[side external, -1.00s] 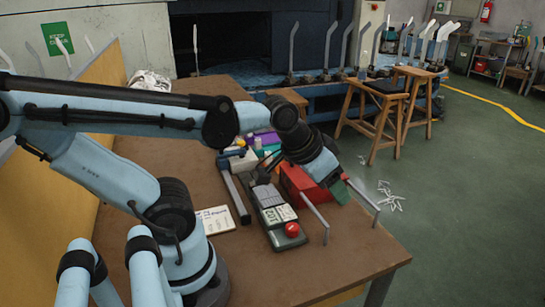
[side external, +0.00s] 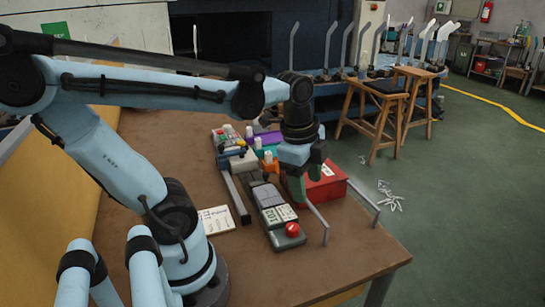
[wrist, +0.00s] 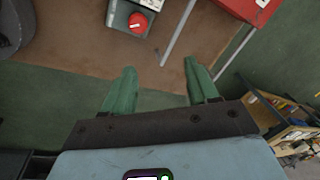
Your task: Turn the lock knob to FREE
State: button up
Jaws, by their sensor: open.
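A long grey control box (side external: 290,243) lies on the table. It has light label plates (side external: 285,213) and a red mushroom button (side external: 292,230) at its near end. In the wrist view the red button (wrist: 139,22) and part of the box (wrist: 120,18) show at the top edge. I cannot pick out the lock knob or its setting in either view. My gripper (side external: 307,186) points down with its green fingers apart, by the red box beside the control box. In the wrist view my gripper (wrist: 160,66) is open, with nothing held between the fingers.
The red box (side external: 325,186) stands right of the control box. Thin metal rods (side external: 318,220) stick out near the table's right edge. Wooden stools (side external: 375,110) stand beyond the table.

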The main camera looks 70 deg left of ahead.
aim_at(292, 225)
jog(key=shift+s+a+f+m+g, duration=0.3)
jog(key=shift+f+m, duration=0.65)
jog(key=shift+f, duration=0.95)
jog(key=shift+s+a+f+m+g, duration=0.15)
jog(key=shift+s+f+m+g, duration=0.25)
jog(key=shift+f+m, duration=1.1)
jog(key=shift+s+a+f+m+g, duration=0.25)
jog(key=shift+f+m+g, duration=0.2)
jog(key=shift+f, duration=1.9)
jog(key=shift+c, duration=0.4)
